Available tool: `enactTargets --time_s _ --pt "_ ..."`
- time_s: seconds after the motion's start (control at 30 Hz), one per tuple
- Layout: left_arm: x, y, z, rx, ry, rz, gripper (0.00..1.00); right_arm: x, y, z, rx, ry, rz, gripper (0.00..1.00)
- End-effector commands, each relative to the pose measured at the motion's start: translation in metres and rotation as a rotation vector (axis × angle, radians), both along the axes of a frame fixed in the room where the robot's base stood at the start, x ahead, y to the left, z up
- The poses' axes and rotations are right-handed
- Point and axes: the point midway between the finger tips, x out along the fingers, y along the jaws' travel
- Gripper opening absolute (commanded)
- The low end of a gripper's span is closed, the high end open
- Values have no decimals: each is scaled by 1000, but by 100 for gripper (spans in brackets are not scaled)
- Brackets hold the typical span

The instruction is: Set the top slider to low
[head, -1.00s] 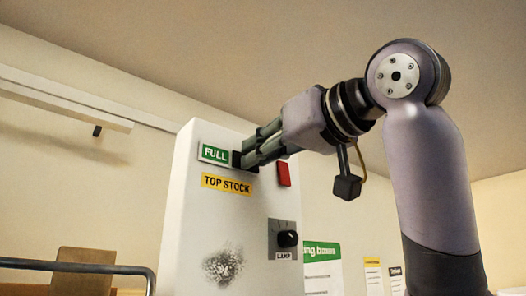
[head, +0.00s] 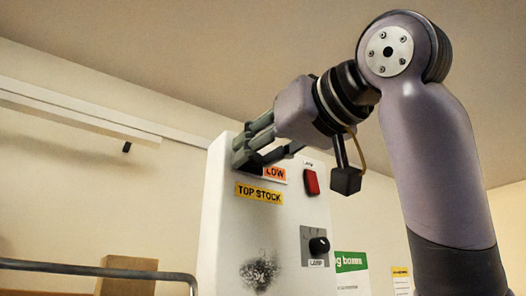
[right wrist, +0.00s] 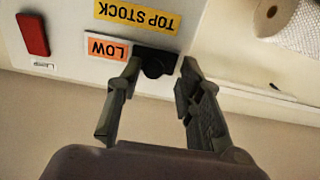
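The top slider is on the upper part of a white panel (head: 228,225), above a yellow TOP STOCK label (head: 259,193). An orange LOW plate (head: 275,173) shows beside it. In the right wrist view the slider's dark knob (right wrist: 154,67) stands at its dark slot, next to the LOW plate (right wrist: 107,49), upside down there. My right gripper (head: 248,161) is at the slider with its fingers spread. In the right wrist view its fingertips lie on either side of the knob, with a clear gap on the right. The left gripper is not in view.
A red switch (head: 311,182) sits to the right of the slider. A black LAMP knob (head: 319,245) is below it. A dark smudge marks the panel's lower part. A metal rail (head: 90,267) and a brown box (head: 127,276) are at the lower left.

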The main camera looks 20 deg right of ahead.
Motion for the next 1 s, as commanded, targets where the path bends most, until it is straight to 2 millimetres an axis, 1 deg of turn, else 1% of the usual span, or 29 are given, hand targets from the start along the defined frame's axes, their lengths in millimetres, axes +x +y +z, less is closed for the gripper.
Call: enactTargets --time_s 0.27,0.37,0.47,0.8,0.9,1.0 --pt "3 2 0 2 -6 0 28 0 -1 0 1 -1 -2 37" --pt "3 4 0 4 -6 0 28 -4 -3 1 2 -2 -1 37" --pt "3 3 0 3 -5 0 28 -16 -7 2 2 -3 -1 37" --pt "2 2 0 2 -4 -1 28 -82 -31 1 2 -5 -1 37" --pt "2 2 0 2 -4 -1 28 -97 -38 1 3 -4 -4 37" --pt "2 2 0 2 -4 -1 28 -106 -41 1 3 -2 -3 37"
